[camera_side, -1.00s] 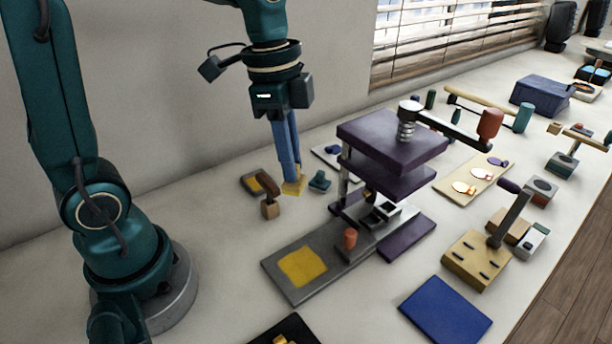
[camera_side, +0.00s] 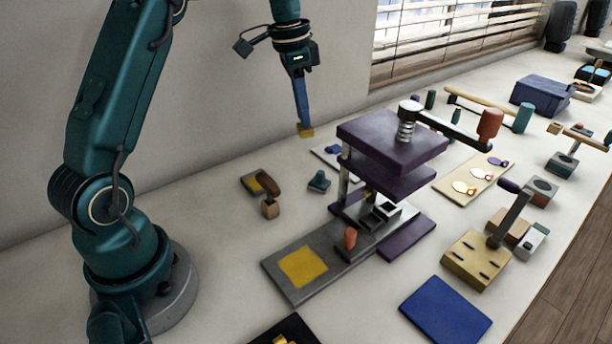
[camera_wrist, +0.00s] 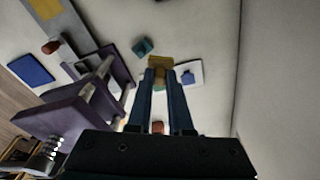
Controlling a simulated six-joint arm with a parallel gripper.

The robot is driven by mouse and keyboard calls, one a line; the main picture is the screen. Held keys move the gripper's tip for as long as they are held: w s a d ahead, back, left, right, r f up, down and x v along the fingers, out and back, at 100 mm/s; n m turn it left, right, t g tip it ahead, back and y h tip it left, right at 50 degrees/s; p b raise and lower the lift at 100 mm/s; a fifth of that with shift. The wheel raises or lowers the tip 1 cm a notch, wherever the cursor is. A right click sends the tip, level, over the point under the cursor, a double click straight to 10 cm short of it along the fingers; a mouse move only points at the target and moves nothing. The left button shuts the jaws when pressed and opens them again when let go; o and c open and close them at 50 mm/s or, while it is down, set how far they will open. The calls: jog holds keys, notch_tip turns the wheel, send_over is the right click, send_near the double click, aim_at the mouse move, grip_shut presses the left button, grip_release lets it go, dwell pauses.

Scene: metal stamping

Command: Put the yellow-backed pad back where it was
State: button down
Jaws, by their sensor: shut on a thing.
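My gripper (camera_side: 303,124) is shut on the yellow-backed pad (camera_side: 306,131) and holds it in the air near the back wall, behind and left of the purple press. In the wrist view the pad (camera_wrist: 160,62) shows at the tips of my two blue fingers (camera_wrist: 159,76). Below it, beside the press, a white plate (camera_side: 322,150) with a blue pad (camera_side: 334,149) lies on the table; the press hides part of it. The plate also shows in the wrist view (camera_wrist: 197,70), just right of my fingertips. The pad's underside is not clear.
The purple press (camera_side: 392,140) stands close on the right, with a spring and lever on top. A small teal block (camera_side: 319,182) and a dark tray with a brown-handled tool (camera_side: 268,186) lie left of the plate.

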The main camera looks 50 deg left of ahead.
jog(key=w+a+f, duration=0.1)
jog(key=a+f, duration=0.3)
jog(key=shift+f, duration=0.15)
jog(key=shift+a+f, duration=0.1)
jog(key=shift+f, duration=2.8)
jog(key=shift+f, duration=0.65)
jog(key=c, duration=0.8)
grip_release()
jog(key=shift+o, duration=0.2)
jog(key=shift+r, duration=0.1)
